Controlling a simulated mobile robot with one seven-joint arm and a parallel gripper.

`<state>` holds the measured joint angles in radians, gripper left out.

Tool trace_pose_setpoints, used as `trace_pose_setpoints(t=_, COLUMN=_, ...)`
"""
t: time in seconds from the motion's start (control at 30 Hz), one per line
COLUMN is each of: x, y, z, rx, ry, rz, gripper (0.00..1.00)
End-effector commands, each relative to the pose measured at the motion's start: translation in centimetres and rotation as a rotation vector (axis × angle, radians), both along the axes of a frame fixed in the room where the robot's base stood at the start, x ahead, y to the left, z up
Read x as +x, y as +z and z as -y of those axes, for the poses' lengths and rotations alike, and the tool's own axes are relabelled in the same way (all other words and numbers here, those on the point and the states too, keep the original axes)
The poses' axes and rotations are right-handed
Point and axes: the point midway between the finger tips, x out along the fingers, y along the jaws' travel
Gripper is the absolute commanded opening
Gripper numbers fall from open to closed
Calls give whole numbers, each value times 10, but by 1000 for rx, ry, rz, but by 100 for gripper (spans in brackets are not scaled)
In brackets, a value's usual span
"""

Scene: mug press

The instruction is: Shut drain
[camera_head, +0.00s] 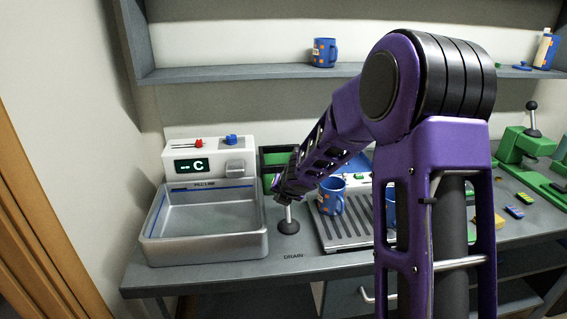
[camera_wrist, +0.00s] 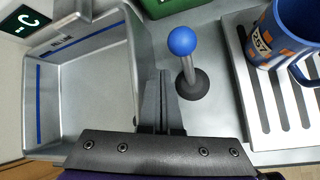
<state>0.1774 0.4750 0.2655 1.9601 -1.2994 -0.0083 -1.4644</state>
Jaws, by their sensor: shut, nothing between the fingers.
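The drain lever (camera_head: 288,222) is a metal rod on a round dark base, beside the word DRAIN on the counter. In the head view it looks roughly upright and my gripper hides its top. The wrist view shows the lever's blue ball knob (camera_wrist: 182,41) and its base (camera_wrist: 192,86). My gripper (camera_head: 281,194) is shut and empty. In the wrist view its closed fingers (camera_wrist: 158,76) are just left of the lever's rod; whether they touch it I cannot tell. The metal sink basin (camera_head: 205,244) stands left of the lever and looks empty, with a blue fill line inside.
A control panel (camera_head: 210,148) with a red and a blue knob and a display stands behind the basin. A blue mug (camera_head: 332,196) stands on the slotted tray (camera_head: 345,238) right of the lever. A green press (camera_head: 525,145) is at the far right. A shelf (camera_head: 240,73) runs above.

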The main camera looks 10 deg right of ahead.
Motion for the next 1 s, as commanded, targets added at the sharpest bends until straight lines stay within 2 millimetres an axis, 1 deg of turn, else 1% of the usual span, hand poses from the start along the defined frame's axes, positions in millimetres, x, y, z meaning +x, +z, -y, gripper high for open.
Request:
trace_pose_setpoints(t=0.03, x=2, y=5, z=3, rx=2, ry=-4, rz=2, gripper=0)
trace_pose_setpoints(t=0.23, x=8, y=18, z=5, rx=3, ry=-7, rz=11, gripper=0)
trace_pose_setpoints(t=0.37, x=14, y=19, z=6, rx=1, ry=-11, rz=17, gripper=0)
trace_pose_setpoints(t=0.67, x=21, y=35, z=9, rx=3, ry=-10, rz=13, gripper=0)
trace_pose_setpoints(t=0.7, x=22, y=37, z=9, rx=4, ry=-8, rz=13, gripper=0)
trace_pose_setpoints(t=0.73, x=24, y=49, z=9, rx=4, ry=-7, rz=14, gripper=0)
trace_pose_setpoints(t=0.8, x=32, y=63, z=10, rx=4, ry=-6, rz=13, gripper=0)
trace_pose_setpoints(t=1.0, x=44, y=76, z=14, rx=2, ry=-6, rz=14, gripper=0)
